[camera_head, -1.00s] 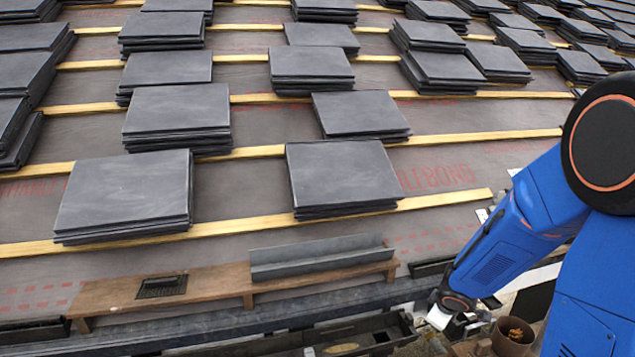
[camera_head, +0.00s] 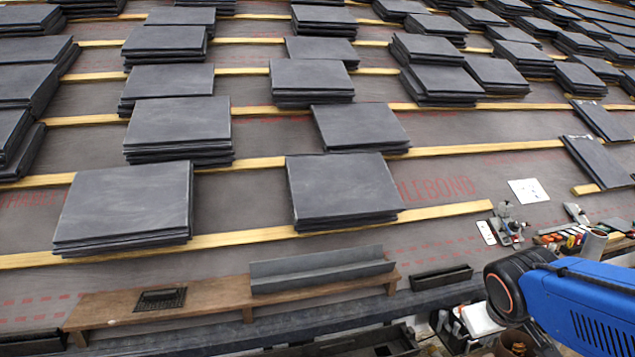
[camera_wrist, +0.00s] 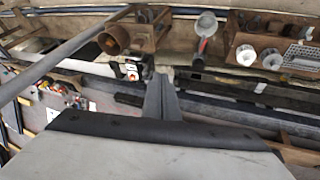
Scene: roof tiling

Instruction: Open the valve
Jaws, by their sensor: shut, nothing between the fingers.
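I cannot pick out the valve for certain. In the wrist view, a grey round-topped fitting with a red handle-like part (camera_wrist: 204,38) stands on the far ledge, right of centre; it may be the valve. My gripper (camera_wrist: 162,82) shows in the wrist view as grey fingers, shut and empty, pointing toward the ledge. The fingers appear apart from the fitting, to its lower left. In the head view my blue arm is at the lower right, and its gripper is not visible.
A brown pot (camera_wrist: 114,39) and a wooden box with white spools (camera_wrist: 245,53) flank the fitting. A grey pole (camera_wrist: 62,52) slants across the left. Slate stacks (camera_head: 340,190) cover the battened roof. Loose tools (camera_head: 507,225) lie at the right.

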